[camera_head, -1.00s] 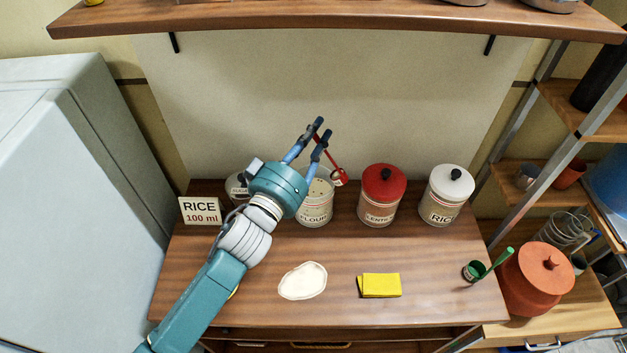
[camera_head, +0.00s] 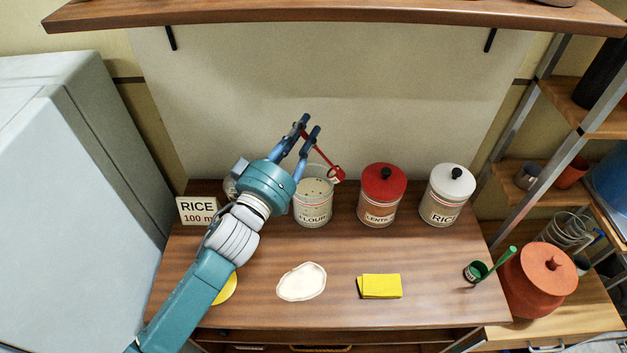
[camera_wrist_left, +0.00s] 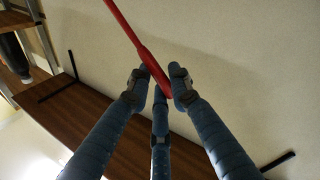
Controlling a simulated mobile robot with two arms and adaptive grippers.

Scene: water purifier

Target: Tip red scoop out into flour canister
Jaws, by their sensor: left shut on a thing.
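My left gripper (camera_head: 308,130) is shut on the handle of the red scoop (camera_head: 335,172). The handle slants down to the right, and the scoop's cup hangs by the right rim of the open flour canister (camera_head: 314,205). I cannot tell whether the cup is over the opening or just beside it, nor what is in it. The flour canister stands upright without a lid and shows pale contents with dark specks. In the left wrist view the fingers (camera_wrist_left: 160,85) close around the red handle (camera_wrist_left: 130,30). My right gripper is not in view.
A lentils canister (camera_head: 382,200) with a red lid and a rice canister (camera_head: 446,198) stand right of the flour. A rice sign (camera_head: 197,211) stands at left. A pale flat patch (camera_head: 302,282), yellow cloth (camera_head: 379,286) and green scoop (camera_head: 486,267) lie in front.

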